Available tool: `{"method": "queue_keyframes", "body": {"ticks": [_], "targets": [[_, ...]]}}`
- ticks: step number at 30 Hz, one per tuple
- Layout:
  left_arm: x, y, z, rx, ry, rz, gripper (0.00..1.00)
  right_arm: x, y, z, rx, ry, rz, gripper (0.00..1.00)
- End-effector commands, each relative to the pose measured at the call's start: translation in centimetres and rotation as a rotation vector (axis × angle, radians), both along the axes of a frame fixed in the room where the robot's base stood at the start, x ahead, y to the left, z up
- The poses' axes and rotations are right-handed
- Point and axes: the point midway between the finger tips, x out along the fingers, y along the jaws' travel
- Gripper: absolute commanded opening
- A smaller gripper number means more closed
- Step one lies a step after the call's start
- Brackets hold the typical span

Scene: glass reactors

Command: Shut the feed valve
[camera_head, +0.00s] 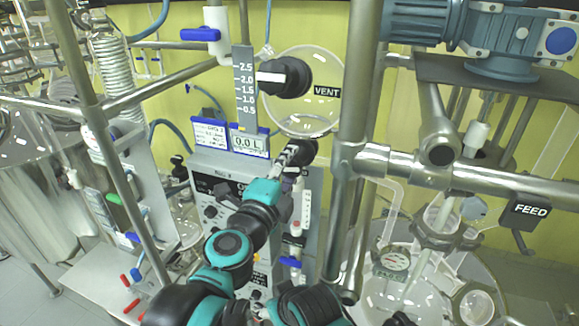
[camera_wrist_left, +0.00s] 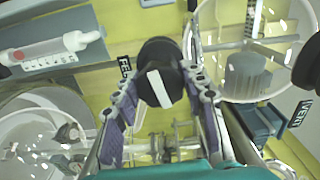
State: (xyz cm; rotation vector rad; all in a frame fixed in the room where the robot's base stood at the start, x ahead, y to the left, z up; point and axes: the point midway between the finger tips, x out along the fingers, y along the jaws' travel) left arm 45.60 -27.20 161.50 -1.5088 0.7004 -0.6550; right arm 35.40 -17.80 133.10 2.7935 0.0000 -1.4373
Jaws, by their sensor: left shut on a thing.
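The feed valve's round black knob (camera_wrist_left: 158,58) carries a white bar and sits beside a small FEED label (camera_wrist_left: 124,68) in the left wrist view. The bar points nearly along the fingers, slightly tilted. My left gripper (camera_wrist_left: 160,80) is shut on the knob, one purple-padded finger on each side. In the head view my left gripper (camera_head: 293,157) reaches up to the black knob (camera_head: 303,150), which it partly hides, below the vent valve. My right gripper is not in view.
A black VENT knob (camera_head: 285,78) stands just above, in front of a round glass vessel (camera_head: 318,110). A level scale (camera_head: 244,85) and a 0.0 L display (camera_head: 250,143) are close on the left. Steel posts (camera_head: 355,110) and pipes crowd the right, with a FEED sign (camera_head: 530,210).

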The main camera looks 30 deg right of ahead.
Motion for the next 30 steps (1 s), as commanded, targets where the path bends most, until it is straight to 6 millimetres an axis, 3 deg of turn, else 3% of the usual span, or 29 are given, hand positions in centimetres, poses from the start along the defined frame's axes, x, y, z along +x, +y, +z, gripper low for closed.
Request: {"method": "queue_keyframes", "body": {"ticks": [15,16,18,30], "targets": [[-0.15,-0.02,-0.19,0.014,-0.014,-0.003,0.13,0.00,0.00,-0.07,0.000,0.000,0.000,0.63],[-0.15,-0.02,-0.19,0.014,-0.014,-0.003,0.47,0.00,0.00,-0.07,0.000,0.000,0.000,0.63],[-0.13,-0.02,-0.17,0.013,-0.014,-0.002,0.63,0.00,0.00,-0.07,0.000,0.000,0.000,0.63],[-0.37,0.38,-0.04,0.013,-0.014,0.000,0.63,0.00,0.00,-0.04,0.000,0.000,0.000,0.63]]}}
